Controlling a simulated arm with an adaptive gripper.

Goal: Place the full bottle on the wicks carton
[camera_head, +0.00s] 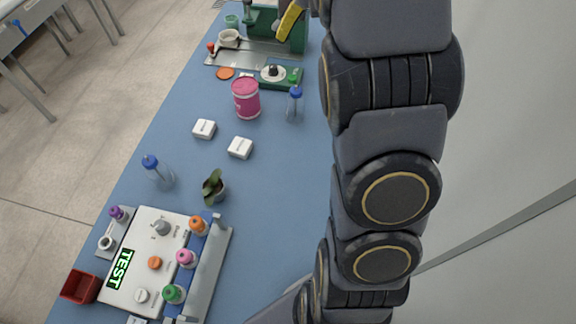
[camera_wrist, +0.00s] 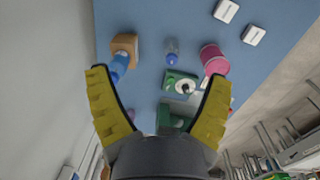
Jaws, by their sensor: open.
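My gripper (camera_wrist: 158,74) is open and empty, its yellow fingers spread wide above the table. In the head view one yellow finger (camera_head: 290,20) shows at the top, by the green machine. A clear bottle with a blue cap (camera_wrist: 171,48) stands beyond the fingertips; the head view shows it right of the pink tin (camera_head: 294,106). A bluer bottle (camera_wrist: 120,64) is at a tan box (camera_wrist: 125,42) near the left finger; I cannot tell whether it is on or beside it. Another clear bottle (camera_head: 160,174) stands at the left. No carton label is readable.
Two small white boxes (camera_head: 204,128) (camera_head: 240,147), a pink tin (camera_head: 245,98) and a potted plant (camera_head: 214,188) stand on the blue table. The green machine (camera_head: 262,22) is at the far end, a white test panel (camera_head: 145,240) at the near end. Mid-table has free room.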

